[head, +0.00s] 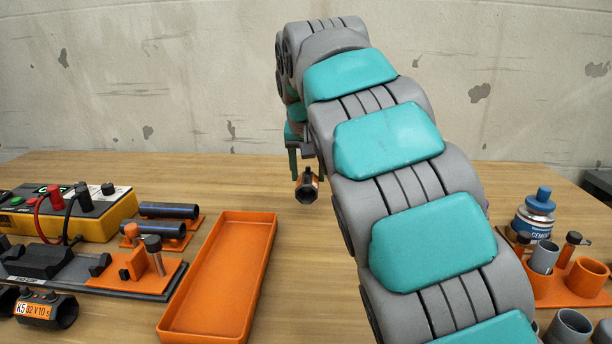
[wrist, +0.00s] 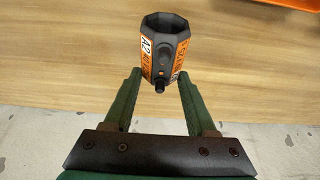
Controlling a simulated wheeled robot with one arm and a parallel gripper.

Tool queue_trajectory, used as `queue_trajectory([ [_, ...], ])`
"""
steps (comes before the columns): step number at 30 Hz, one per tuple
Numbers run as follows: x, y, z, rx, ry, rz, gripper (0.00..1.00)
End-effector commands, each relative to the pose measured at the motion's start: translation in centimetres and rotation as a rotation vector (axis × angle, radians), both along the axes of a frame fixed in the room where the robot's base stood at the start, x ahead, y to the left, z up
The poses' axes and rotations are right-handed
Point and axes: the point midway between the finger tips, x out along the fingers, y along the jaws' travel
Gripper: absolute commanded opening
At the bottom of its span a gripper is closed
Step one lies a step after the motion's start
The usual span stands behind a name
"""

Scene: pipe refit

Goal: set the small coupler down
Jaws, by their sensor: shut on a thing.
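The small coupler (wrist: 165,48) is a dark grey faceted sleeve with an open bore and orange labels, one reading A2. My gripper (wrist: 160,75) is shut on it, with a green finger on each side. In the head view the coupler (head: 307,187) hangs below my gripper (head: 305,168), over the wooden table behind the orange tray. My arm covers part of the gripper there. Whether the coupler touches the table is hard to tell; it appears held above it.
An empty orange tray (head: 222,280) lies left of my arm. Further left are a yellow control box (head: 100,228), dark pipes (head: 168,210) and a clamp fixture (head: 60,265). An orange holder (head: 572,290) and a blue-capped can (head: 536,212) stand right. Bare wood (head: 240,185) surrounds the coupler.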

Motion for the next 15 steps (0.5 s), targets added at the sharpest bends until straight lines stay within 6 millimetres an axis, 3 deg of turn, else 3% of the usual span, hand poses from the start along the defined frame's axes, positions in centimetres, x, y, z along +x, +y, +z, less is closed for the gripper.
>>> queue_trajectory([
  [15,-4.1,-3.1,0.2,0.001,0.004,-0.002,0.00],
])
